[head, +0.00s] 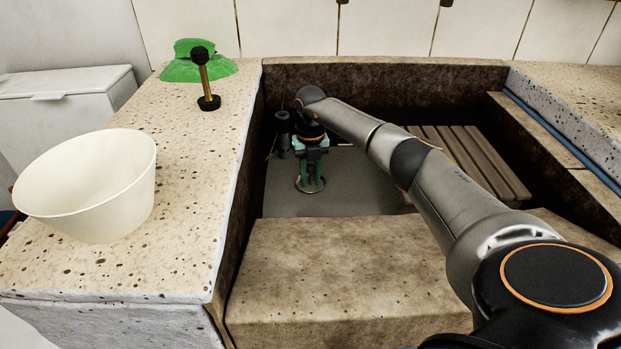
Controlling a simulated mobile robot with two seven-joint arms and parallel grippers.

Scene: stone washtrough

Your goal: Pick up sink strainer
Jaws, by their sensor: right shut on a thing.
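The sink strainer (309,187) is a small round metal disc low in the stone washtrough (350,80). My right gripper (311,178) points down into the trough and is shut on the strainer from above. Its fingers cover part of the strainer. I cannot tell whether the strainer touches the grey trough floor (350,183) or is a little above it. My left gripper is not in view.
A cream bowl (95,185) stands on the speckled left ledge (185,215). Behind it are a green cloth (200,68) and a black-and-brass fitting (204,80). A slatted wooden rack (475,160) lies in the trough's right part. High stone walls surround my right gripper.

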